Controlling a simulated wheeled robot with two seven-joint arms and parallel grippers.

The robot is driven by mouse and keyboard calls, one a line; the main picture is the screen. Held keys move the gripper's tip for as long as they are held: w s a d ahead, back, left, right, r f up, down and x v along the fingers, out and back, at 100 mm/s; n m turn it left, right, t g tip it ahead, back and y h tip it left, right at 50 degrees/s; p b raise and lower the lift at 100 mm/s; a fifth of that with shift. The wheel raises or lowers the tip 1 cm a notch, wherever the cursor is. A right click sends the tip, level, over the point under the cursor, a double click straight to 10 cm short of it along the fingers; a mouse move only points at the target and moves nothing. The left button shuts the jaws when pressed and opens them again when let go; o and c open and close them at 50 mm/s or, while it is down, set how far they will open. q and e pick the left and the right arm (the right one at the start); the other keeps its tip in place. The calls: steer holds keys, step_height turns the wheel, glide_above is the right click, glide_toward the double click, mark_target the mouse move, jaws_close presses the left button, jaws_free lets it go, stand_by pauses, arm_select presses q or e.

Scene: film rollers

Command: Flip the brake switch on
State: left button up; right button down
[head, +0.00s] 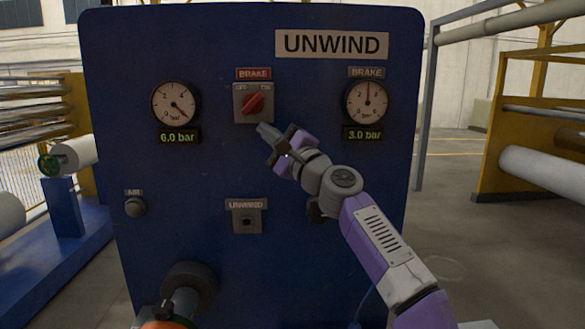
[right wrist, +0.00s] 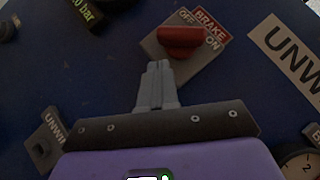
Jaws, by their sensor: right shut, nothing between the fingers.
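The brake switch is a red knob (head: 254,103) on a grey plate under a red BRAKE label on the blue panel (head: 330,200). Its handle slants up to the right, towards the ON mark. The red knob also shows in the right wrist view (right wrist: 181,41), beyond the fingertips. My right gripper (head: 263,129) is shut and empty, its tips just below and slightly right of the switch plate. The closed fingers also show in the right wrist view (right wrist: 156,82), apart from the knob in the picture. My left gripper is not in view.
The left gauge (head: 176,101) has a 6.0 bar display; the right gauge (head: 367,101) has a 3.0 bar display. Below are an AIR knob (head: 135,207) and an UNWIND key plate (head: 246,219). Yellow roller racks (head: 515,120) stand on both sides of the panel.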

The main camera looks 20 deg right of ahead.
steer(key=f+b+v, duration=0.2)
steer(key=b+v, duration=0.2)
steer(key=v, duration=0.6)
steer(key=shift+f, duration=0.15)
stand_by(0.5)
